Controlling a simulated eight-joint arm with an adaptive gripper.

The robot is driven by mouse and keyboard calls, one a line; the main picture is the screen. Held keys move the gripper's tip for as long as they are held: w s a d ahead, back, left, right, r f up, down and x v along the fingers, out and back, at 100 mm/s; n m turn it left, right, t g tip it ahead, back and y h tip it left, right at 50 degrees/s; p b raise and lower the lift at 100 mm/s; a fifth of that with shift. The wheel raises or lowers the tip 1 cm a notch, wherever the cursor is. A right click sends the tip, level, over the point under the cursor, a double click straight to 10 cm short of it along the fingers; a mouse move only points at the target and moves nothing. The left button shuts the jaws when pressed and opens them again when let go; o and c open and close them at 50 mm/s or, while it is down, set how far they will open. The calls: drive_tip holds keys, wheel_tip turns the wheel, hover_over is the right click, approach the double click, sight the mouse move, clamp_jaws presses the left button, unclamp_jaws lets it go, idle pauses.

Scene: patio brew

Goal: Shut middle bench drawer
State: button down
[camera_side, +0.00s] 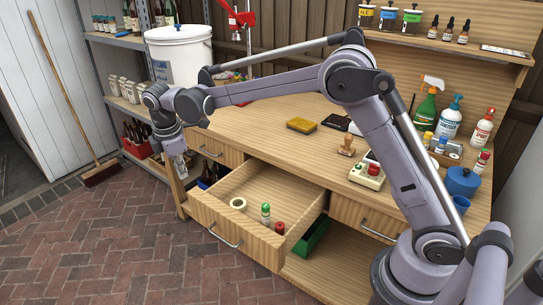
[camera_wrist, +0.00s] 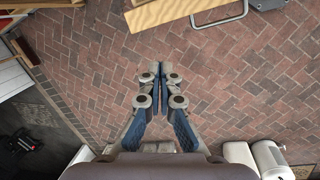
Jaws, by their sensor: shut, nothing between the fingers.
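The middle bench drawer (camera_side: 232,229) is pulled well out of the wooden bench in the side view. Its front carries a grey bar handle (camera_side: 225,237). Inside lie a tape roll (camera_side: 238,204), a green-capped bottle (camera_side: 265,212) and a red-capped item (camera_side: 279,228). My gripper (camera_side: 181,172) hangs left of the open drawer, near the bench's left front corner, pointing down and apart from the drawer front. In the wrist view my gripper (camera_wrist: 160,72) is shut and empty over brick paving. A wooden edge with a grey handle (camera_wrist: 220,17) shows at the top there.
The left drawer (camera_side: 215,148) and right drawer (camera_side: 364,220) are shut. A green crate (camera_side: 313,236) sits on the lower shelf. A broom (camera_side: 100,172) leans on the left. Brick floor before the drawer is clear. Bottles and a button box (camera_side: 367,176) stand on the bench.

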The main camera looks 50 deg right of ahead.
drive_tip(key=w+a+f+n+g+h, duration=0.1)
drive_tip(key=w+a+f+n, duration=0.3)
drive_tip(key=f, duration=0.5)
drive_tip(key=d+f, duration=0.6)
drive_tip(key=f, duration=0.4)
drive_tip(key=shift+d+f+g, duration=0.25)
drive_tip(key=shift+f+g, duration=0.05)
drive_tip(key=shift+f, duration=0.05)
hover_over(243, 187)
drive_tip(key=shift+d, duration=0.1)
idle(0.6)
idle(0.4)
